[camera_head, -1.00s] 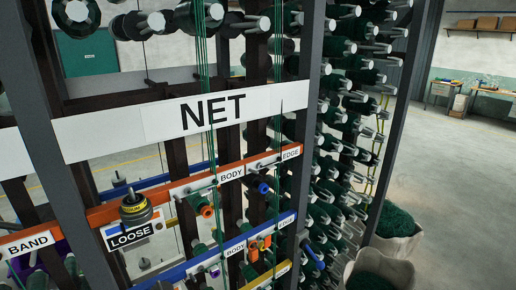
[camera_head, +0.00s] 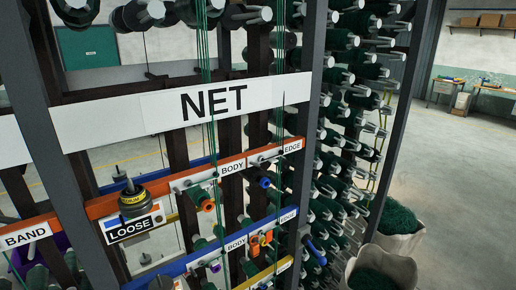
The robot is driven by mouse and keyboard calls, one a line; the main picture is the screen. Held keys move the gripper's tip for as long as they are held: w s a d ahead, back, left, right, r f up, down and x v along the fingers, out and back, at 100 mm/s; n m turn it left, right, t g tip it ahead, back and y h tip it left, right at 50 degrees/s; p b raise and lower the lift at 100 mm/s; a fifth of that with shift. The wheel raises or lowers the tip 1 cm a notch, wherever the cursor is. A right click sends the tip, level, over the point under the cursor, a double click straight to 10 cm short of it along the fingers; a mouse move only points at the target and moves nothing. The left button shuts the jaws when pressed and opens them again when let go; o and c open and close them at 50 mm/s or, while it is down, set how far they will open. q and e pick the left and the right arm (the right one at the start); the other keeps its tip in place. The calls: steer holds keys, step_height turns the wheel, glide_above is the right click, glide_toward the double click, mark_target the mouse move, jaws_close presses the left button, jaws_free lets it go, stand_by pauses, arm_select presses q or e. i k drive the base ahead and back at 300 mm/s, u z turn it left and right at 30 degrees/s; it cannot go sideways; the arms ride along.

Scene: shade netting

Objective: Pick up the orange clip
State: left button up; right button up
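Small orange pieces (camera_head: 254,246) show low on the rack, at the lower blue rail by the BODY and EDGE labels. They are too small for me to tell which is the orange clip, or its exact shape. A green spool with an orange end (camera_head: 208,205) sits above them, under the upper BODY label. Thin green strands hang down close by. Neither of my grippers is in view.
A dark rack with a NET sign (camera_head: 213,102) and an orange rail fills the front. A dark, yellow-banded weight (camera_head: 134,201) stands by the LOOSE label (camera_head: 130,229). Sacks of green netting (camera_head: 400,220) stand at right; open floor lies beyond.

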mark_target(254, 253)
steer(key=z, duration=2.05)
steer(key=i, duration=1.85)
steer(key=u, duration=3.3)
